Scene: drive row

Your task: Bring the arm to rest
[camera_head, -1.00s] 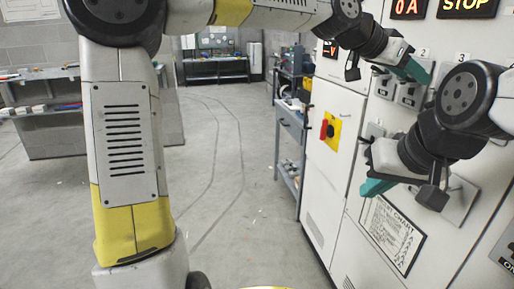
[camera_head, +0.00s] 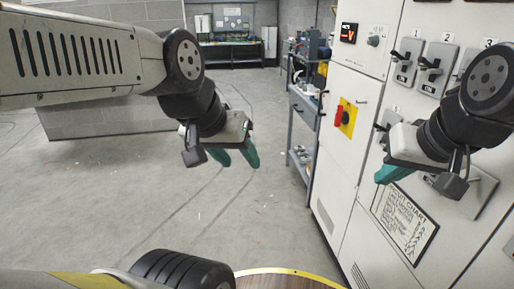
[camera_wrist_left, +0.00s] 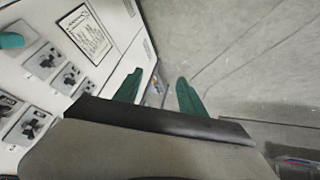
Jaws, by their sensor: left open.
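My left gripper (camera_head: 236,159) hangs over the open floor, left of the white switch cabinet, with its teal fingers pointing down. Its fingers are apart and empty in the left wrist view (camera_wrist_left: 158,88). My right gripper (camera_head: 388,174) is in front of the cabinet's front, by the lower switches and above the circuit chart. Its teal fingers overlap in the head view, so their gap is hidden. A teal fingertip of it also shows at the left edge of the left wrist view (camera_wrist_left: 10,40).
The white cabinet (camera_head: 335,130) carries several switches (camera_head: 433,66), a red-and-yellow rotary switch (camera_head: 345,117) and a chart (camera_head: 404,222). A grey shelf cart (camera_head: 301,105) stands beyond it. A workbench (camera_head: 231,50) is at the back. The floor between is clear.

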